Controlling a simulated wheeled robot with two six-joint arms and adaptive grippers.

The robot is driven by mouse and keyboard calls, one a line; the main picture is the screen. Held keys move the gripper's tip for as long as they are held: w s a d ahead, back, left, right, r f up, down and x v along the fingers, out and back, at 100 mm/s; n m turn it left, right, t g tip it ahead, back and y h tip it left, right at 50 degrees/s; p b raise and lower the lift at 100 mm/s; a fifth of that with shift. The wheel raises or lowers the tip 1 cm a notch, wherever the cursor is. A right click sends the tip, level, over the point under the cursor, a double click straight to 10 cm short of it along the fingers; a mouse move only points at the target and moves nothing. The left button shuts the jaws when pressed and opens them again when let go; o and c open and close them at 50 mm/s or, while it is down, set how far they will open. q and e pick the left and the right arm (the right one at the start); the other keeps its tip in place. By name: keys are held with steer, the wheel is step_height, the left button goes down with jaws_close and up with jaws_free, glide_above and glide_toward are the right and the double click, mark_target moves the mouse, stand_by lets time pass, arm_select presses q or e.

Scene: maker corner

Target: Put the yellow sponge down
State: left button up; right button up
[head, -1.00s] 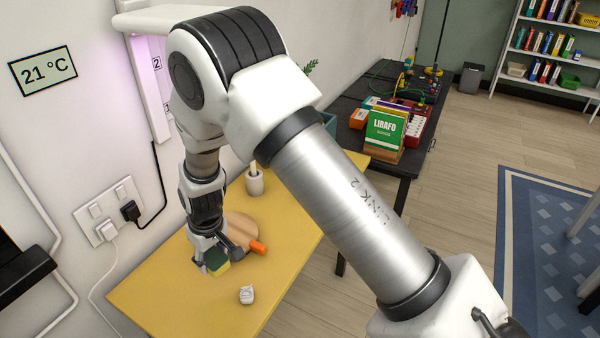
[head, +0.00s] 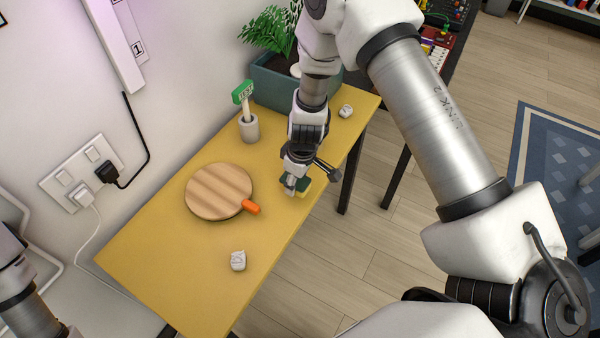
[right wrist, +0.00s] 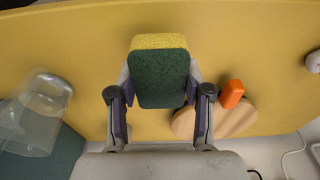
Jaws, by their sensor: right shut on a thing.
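The yellow sponge (head: 304,190) has a dark green scouring side. My right gripper (head: 296,186) is shut on it, over the yellow table near its right-hand edge, to the right of the round wooden board. In the right wrist view the sponge (right wrist: 158,78) sits between the two fingers of the gripper (right wrist: 159,90), green side towards the camera and yellow edge at the top. I cannot tell whether it touches the table (head: 190,285). Part of my left arm shows at the lower left of the head view; its gripper is out of view.
The round board (head: 215,192) has an orange thing (head: 251,207) at its edge. A cup (head: 249,129) with a green sign and a planter (head: 285,88) stand behind. A clear container (right wrist: 45,105) shows in the wrist view.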

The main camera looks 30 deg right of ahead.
mark_target(297, 188)
step_height(297, 188, down, 4)
steer(key=b, duration=0.3)
steer(key=shift+w+d, duration=0.1)
steer(key=shift+w, duration=0.15)
steer(key=shift+c, duration=0.5)
steer(key=shift+r, duration=0.25)
steer(key=shift+f, duration=0.25)
steer(key=o, duration=1.3)
